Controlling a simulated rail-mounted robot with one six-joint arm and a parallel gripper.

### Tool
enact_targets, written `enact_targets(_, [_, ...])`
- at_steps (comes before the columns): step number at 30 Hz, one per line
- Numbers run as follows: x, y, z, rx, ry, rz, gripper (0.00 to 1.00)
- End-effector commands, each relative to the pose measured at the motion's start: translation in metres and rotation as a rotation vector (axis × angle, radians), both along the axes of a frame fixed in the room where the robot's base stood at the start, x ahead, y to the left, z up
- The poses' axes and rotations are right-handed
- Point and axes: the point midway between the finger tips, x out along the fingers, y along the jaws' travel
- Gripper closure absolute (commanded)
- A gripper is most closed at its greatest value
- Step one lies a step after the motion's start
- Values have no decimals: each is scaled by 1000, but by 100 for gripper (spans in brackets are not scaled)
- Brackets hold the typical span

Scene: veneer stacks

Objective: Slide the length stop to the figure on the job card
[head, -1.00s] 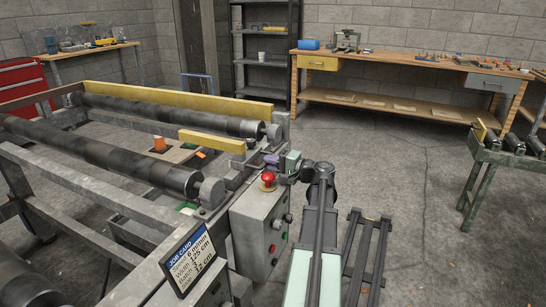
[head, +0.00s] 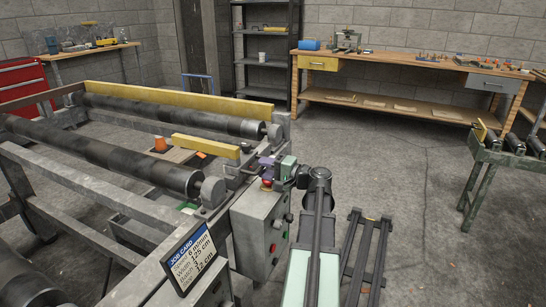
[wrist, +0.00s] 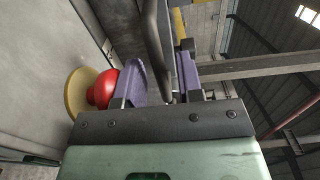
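The length stop appears to be the short yellow bar (head: 206,146) above the machine frame, between the far and near rollers. A dark bent handle (wrist: 156,40) runs from its side. I see no readable scale beside the stop.
A red mushroom button (wrist: 103,88) is close beside my left finger. It sits on the grey control box (head: 262,230). Dark rollers (head: 150,168) lie left of the stop. A long yellow fence (head: 180,101) runs behind. A workbench (head: 405,66) stands far back.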

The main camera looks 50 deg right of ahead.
Motion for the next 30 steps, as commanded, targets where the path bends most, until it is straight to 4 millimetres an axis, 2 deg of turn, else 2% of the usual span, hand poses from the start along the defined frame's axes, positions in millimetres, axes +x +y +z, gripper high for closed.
enact_targets(15, [-1,-4,0,-2,0,-4,62])
enact_targets(30, [-61,-20,1,-1,0,-5,62])
